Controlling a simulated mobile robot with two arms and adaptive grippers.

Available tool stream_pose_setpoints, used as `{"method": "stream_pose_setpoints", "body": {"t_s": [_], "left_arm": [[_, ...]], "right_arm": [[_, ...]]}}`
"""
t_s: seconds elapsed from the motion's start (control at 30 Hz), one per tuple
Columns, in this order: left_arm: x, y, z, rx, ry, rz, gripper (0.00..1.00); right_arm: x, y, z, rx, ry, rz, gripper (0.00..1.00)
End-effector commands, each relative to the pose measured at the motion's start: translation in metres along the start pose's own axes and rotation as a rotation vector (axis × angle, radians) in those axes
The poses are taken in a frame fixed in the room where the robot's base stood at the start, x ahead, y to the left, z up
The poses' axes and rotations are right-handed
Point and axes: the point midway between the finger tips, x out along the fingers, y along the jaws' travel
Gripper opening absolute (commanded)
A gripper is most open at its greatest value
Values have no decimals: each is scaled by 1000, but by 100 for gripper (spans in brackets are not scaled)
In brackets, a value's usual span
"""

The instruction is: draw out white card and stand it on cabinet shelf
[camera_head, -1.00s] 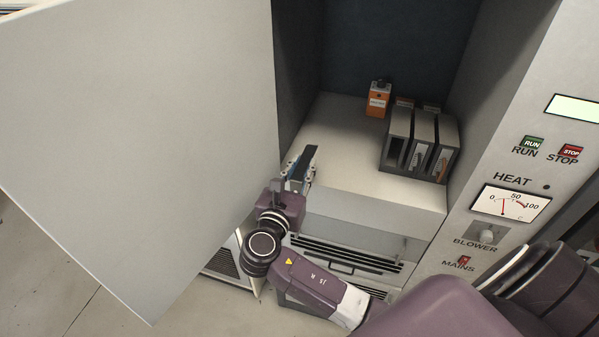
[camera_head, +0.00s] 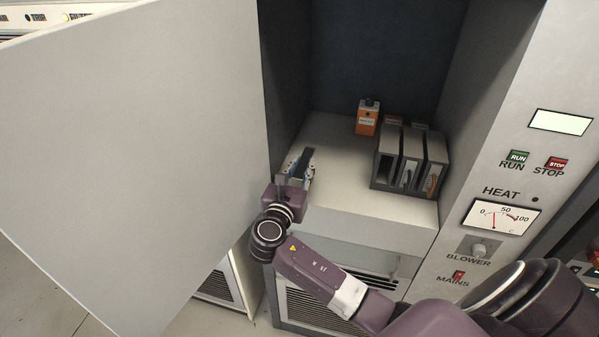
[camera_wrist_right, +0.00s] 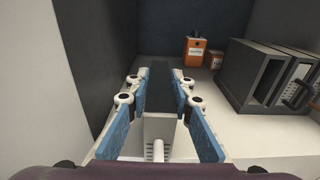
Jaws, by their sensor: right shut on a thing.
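My right gripper (camera_head: 298,168) is shut on the white card, a slim upright module. Its dark body (camera_head: 306,160) shows above the fingers in the head view. In the right wrist view, its white front with a light handle (camera_wrist_right: 158,128) faces me between the blue pads of the right gripper (camera_wrist_right: 160,110). The card is at the left front part of the cabinet shelf (camera_head: 345,190); I cannot tell whether its bottom touches the shelf. A grey rack (camera_head: 376,172) stands on the shelf to the right; its left slot looks empty, and the others hold modules. My left gripper is not in view.
An orange box (camera_head: 367,118) stands at the back of the shelf, left of the rack. The open cabinet door (camera_head: 130,150) fills the left, close to my right gripper. A control panel (camera_head: 495,215) borders the right. The shelf between card and rack is clear.

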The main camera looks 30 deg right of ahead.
Motion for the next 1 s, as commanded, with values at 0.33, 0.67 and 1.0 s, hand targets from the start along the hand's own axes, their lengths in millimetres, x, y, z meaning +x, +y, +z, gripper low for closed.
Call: {"method": "stream_pose_setpoints", "body": {"t_s": [0.33, 0.67, 1.0], "left_arm": [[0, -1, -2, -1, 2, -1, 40], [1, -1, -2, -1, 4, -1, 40], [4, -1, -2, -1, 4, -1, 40]], "right_arm": [[28, 0, 3, 1, -3, 0, 0], [55, 1, 5, 0, -3, 0, 0], [81, 1, 7, 1, -3, 0, 0]]}}
